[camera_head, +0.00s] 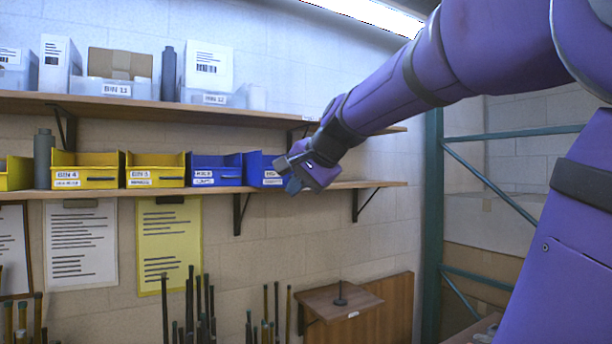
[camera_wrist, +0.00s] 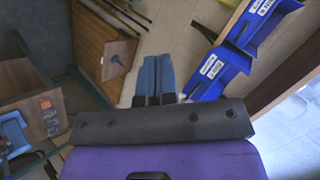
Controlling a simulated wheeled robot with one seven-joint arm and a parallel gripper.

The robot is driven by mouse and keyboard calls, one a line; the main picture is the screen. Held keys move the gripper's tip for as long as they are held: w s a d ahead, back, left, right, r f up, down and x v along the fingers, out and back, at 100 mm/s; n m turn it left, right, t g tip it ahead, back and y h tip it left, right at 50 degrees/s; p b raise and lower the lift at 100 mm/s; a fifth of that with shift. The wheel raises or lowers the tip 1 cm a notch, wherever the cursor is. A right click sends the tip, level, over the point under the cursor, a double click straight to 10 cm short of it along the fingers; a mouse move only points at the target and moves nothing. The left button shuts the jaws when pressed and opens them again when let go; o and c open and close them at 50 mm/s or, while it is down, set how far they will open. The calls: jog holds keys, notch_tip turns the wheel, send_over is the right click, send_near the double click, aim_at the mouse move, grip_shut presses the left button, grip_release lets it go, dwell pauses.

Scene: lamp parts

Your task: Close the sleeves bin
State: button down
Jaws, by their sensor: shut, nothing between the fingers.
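Several open-fronted bins stand on the lower shelf in the head view, with two yellow bins (camera_head: 86,182) (camera_head: 155,182) left of two blue bins. The lower label lines are too small to read, so I cannot tell which is the sleeves bin. The left blue bin (camera_head: 204,161) is in full view. The right blue bin (camera_head: 255,165) is partly hidden by my gripper (camera_head: 292,184), which is at its right end. In the wrist view my gripper (camera_wrist: 153,78) has its blue fingers together and empty, with blue bins (camera_wrist: 218,70) (camera_wrist: 268,20) to the right. I cannot tell if it touches one.
The lower shelf (camera_head: 340,185) is bare right of my gripper. The upper shelf (camera_head: 190,110) above holds clear bins and boxes. A green rack post (camera_head: 433,230) stands at the right. Rods (camera_head: 190,310) and a small wooden table (camera_head: 325,302) are below.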

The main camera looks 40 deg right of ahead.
jog(key=w+d+r+m+t+h, duration=0.1)
jog(key=d+r+m, duration=0.3)
jog(key=d, duration=0.3)
jog(key=w+d+r+m+t+h, duration=0.1)
jog(key=d+r+m+h, duration=0.2)
jog(key=d, duration=0.5)
jog(key=w+d+f, duration=0.1)
jog(key=w+f, duration=0.1)
jog(key=w, duration=0.4)
jog(key=w+d+f+y, duration=0.1)
jog(key=w+d+f, duration=0.1)
jog(key=w, duration=0.4)
jog(key=shift+f, duration=0.4)
jog(key=w+d, duration=0.1)
jog(key=w, duration=0.3)
jog(key=w+d, duration=0.1)
jog(key=w, duration=0.3)
jog(key=w+d, duration=0.1)
jog(key=w, duration=0.3)
jog(key=shift+w+d, duration=0.3)
jog(key=shift+w, duration=0.05)
